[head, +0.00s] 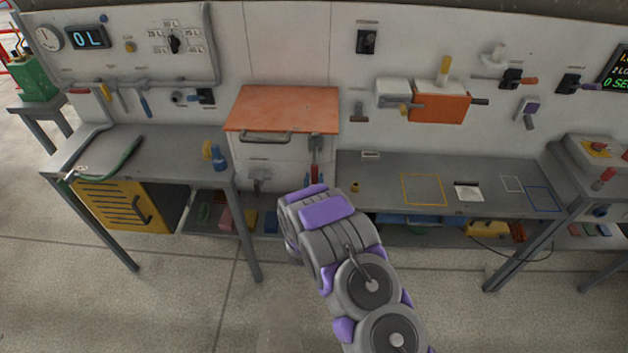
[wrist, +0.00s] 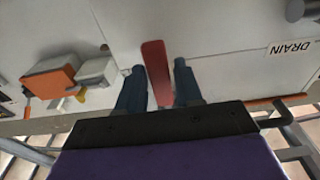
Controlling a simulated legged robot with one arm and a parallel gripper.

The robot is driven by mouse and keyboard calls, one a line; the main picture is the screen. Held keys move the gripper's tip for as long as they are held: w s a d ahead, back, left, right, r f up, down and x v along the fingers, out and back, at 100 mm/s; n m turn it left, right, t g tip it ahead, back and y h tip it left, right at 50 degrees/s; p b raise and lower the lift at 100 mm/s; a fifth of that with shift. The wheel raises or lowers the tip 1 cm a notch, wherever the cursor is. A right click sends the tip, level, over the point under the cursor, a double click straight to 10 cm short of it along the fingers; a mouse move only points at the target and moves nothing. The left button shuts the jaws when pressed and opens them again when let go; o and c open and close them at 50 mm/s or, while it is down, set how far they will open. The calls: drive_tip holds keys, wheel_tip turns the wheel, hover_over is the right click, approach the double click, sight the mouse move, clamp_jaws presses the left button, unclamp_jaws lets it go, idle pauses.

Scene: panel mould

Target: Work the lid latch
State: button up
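The cabinet (head: 270,165) has a flat orange lid (head: 282,108), which lies down on top. A latch with a red handle (head: 315,157) is at the front right of the cabinet, just below the lid. In the wrist view the red handle (wrist: 156,70) lies between the two dark blue fingers of my gripper (wrist: 160,82). The fingers are apart, with a narrow gap on each side of the handle, so I see no grip on it.
A grey bench (head: 150,150) with a blue bottle-like object (head: 219,158) stands left. Another bench (head: 385,190) with marked squares stands right. An orange block (head: 438,108) with a lever is on the wall. The floor in front is clear.

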drive_tip(key=shift+o, duration=1.2)
drive_tip(key=shift+r, duration=0.25)
drive_tip(key=shift+s, duration=0.3)
drive_tip(key=s+f+p, duration=0.1)
drive_tip(key=s+p, duration=0.1)
drive_tip(key=s, duration=1.4)
drive_tip(key=shift+s+a+f, duration=0.35)
drive_tip(key=shift+f, duration=0.05)
drive_tip(key=shift+w, duration=0.1)
